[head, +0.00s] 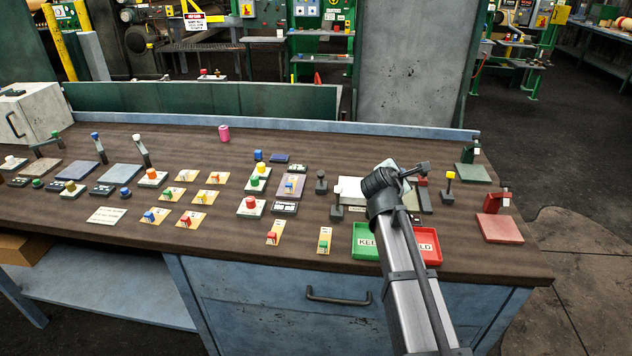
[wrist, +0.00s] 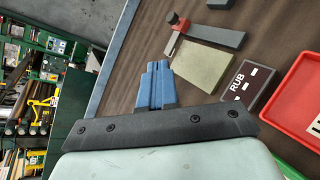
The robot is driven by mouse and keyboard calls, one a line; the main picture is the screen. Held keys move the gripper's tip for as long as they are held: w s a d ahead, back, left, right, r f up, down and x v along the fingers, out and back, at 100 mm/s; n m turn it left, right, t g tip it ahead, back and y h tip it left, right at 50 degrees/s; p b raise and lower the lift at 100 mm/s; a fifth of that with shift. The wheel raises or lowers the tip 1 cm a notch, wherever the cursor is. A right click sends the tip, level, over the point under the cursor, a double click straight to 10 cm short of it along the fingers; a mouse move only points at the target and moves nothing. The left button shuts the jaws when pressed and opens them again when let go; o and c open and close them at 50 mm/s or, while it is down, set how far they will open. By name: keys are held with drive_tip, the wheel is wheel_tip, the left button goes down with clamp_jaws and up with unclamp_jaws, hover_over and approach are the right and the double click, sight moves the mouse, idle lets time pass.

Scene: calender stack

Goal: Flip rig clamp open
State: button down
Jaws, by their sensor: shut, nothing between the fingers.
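My gripper (wrist: 155,88) shows in the wrist view with its blue fingers together and nothing between them. A dark grey bar with a red block and a dark knob at one end (wrist: 213,36) lies ahead of the fingertips and apart from them; it may be the rig clamp, but no label shows. A pale olive plate (wrist: 203,68) lies beside it. In the head view the bar (head: 424,202) is partly behind my arm, and my fingers are hard to make out.
A black RUB label block (wrist: 247,92) and a red tray (wrist: 300,100) lie nearby. A green tray (head: 365,242) is left of my arm. A yellow-topped lever (head: 449,184) stands right of the bar.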

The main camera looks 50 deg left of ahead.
drive_tip(key=s+a+f+n+y, duration=0.1)
drive_tip(key=s+a+n, duration=0.3)
drive_tip(key=s, duration=0.9)
drive_tip(key=s+a+f+n+g+y, duration=0.1)
drive_tip(key=s+a+n, duration=0.4)
drive_tip(key=s, duration=0.8)
drive_tip(key=a+f, duration=0.1)
drive_tip(key=a, duration=0.1)
drive_tip(key=shift+a+f+n+g+y, duration=0.25)
drive_tip(key=shift+a+n+g+y, duration=0.05)
drive_tip(key=shift+a, duration=0.1)
drive_tip(key=shift+w, duration=0.15)
approach(319, 177)
drive_tip(key=f, duration=0.1)
drive_tip(key=w+a+f, duration=0.1)
drive_tip(key=f, duration=0.2)
drive_tip(key=shift+w+a+f, duration=0.15)
drive_tip(key=shift+w, duration=0.1)
drive_tip(key=shift+w+a+r, duration=0.2)
drive_tip(key=shift+w+a, duration=0.05)
drive_tip(key=shift+w, duration=0.15)
drive_tip(key=shift+w+a+r, duration=0.25)
drive_tip(key=shift+w, duration=0.2)
drive_tip(key=shift+w+a+r, duration=0.15)
drive_tip(key=shift+w, duration=0.2)
drive_tip(key=shift+w+a+r, duration=0.15)
drive_tip(key=shift+w, duration=0.2)
drive_tip(key=shift+w+a+r, duration=0.1)
drive_tip(key=shift+w+a+r, duration=0.1)
drive_tip(key=shift+r, duration=0.05)
